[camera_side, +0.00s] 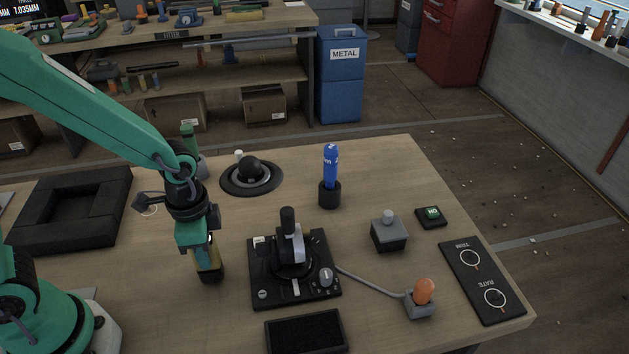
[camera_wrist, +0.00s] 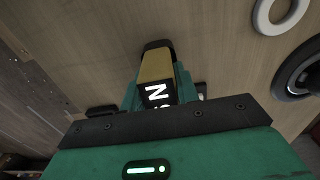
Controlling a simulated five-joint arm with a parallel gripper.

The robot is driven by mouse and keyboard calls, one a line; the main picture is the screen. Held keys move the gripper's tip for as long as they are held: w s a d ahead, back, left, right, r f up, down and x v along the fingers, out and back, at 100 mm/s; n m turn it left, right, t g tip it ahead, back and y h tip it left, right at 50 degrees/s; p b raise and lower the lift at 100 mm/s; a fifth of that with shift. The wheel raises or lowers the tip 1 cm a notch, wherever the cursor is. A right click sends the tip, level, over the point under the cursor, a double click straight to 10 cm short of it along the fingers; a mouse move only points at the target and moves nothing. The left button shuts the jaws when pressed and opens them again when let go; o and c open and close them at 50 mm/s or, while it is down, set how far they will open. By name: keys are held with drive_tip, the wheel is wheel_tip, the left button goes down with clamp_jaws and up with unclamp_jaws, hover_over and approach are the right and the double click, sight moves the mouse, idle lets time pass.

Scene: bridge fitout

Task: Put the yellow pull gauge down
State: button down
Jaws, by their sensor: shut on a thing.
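The yellow pull gauge (camera_side: 209,258) is upright between the jaws of my gripper (camera_side: 205,247), just left of the joystick unit. A dark piece is at its lower end, at or very near the table top; I cannot tell if it is part of the gauge or a holder. In the wrist view the gauge (camera_wrist: 155,67) shows a yellow face and a black part with white letters, between the teal jaws of my gripper (camera_wrist: 157,88). The jaws are shut on it and hide part of it.
The joystick unit (camera_side: 260,285) stands close on the right. A blue upright tool (camera_side: 330,165) stands in a black cup (camera_side: 329,195). A black ball in a ring (camera_side: 265,178) is behind. A black square frame (camera_side: 105,232) lies left. Bare table (camera_side: 165,290) lies left of the gauge.

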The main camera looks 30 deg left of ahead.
drive_tip(key=shift+f, duration=0.3)
drive_tip(key=shift+f, duration=0.1)
drive_tip(key=c, duration=1.1)
unclamp_jaws()
drive_tip(key=shift+o, duration=0.2)
drive_tip(key=shift+r, duration=6.15)
